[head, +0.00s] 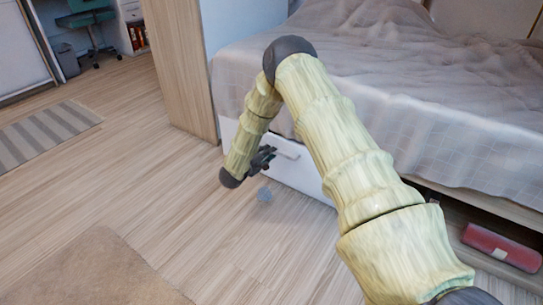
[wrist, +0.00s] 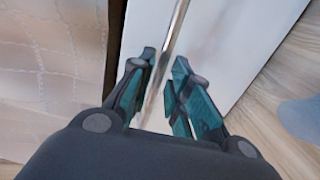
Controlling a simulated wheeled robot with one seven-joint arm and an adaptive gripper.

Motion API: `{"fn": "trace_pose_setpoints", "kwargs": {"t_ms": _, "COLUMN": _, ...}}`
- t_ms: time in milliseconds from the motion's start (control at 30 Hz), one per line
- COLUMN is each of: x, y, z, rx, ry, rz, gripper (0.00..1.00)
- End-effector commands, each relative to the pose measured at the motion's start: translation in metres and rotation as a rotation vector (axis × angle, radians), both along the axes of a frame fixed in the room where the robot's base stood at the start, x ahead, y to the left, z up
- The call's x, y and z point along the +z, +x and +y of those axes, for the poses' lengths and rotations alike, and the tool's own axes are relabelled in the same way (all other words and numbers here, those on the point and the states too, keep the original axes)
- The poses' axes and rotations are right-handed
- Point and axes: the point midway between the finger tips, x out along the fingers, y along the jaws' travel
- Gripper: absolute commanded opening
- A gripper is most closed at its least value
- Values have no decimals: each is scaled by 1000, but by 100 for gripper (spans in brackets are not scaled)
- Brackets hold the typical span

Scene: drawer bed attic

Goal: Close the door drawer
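The white drawer front (head: 310,178) is low under the bed, partly hidden behind my arm in the head view. It also fills the middle of the wrist view (wrist: 225,40). Its thin metal handle (wrist: 172,35) runs between my gripper's fingers. My gripper (head: 268,155) is at the handle, in front of the drawer. In the wrist view, my gripper (wrist: 163,78) has its fingers apart on either side of the bar, with narrow gaps showing. How far the drawer stands out is hard to tell, as the blanket and my arm hide its top edge.
The bed's blanket (head: 245,75) hangs just above the drawer. A wooden cabinet side (head: 180,65) stands to the left. A red item (head: 500,246) lies under the bed at right.

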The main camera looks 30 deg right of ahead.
Motion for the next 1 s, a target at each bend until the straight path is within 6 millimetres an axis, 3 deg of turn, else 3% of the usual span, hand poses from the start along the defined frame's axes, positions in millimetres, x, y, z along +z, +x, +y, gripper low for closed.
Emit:
{"fn": "trace_pose_setpoints", "kwargs": {"t_ms": 233, "x": -6, "y": 9, "z": -20, "rx": 0, "ry": 1, "rz": -1, "gripper": 19}}
{"fn": "trace_pose_setpoints", "kwargs": {"t_ms": 633, "x": -5, "y": 10, "z": -24, "rx": 1, "ry": 0, "rz": 0, "gripper": 19}}
{"fn": "trace_pose_setpoints", "kwargs": {"t_ms": 733, "x": -5, "y": 10, "z": -24, "rx": 1, "ry": 0, "rz": 0, "gripper": 1}}
{"fn": "trace_pose_setpoints", "kwargs": {"t_ms": 1000, "x": -5, "y": 10, "z": -25, "rx": 1, "ry": 1, "rz": 0, "gripper": 0}}
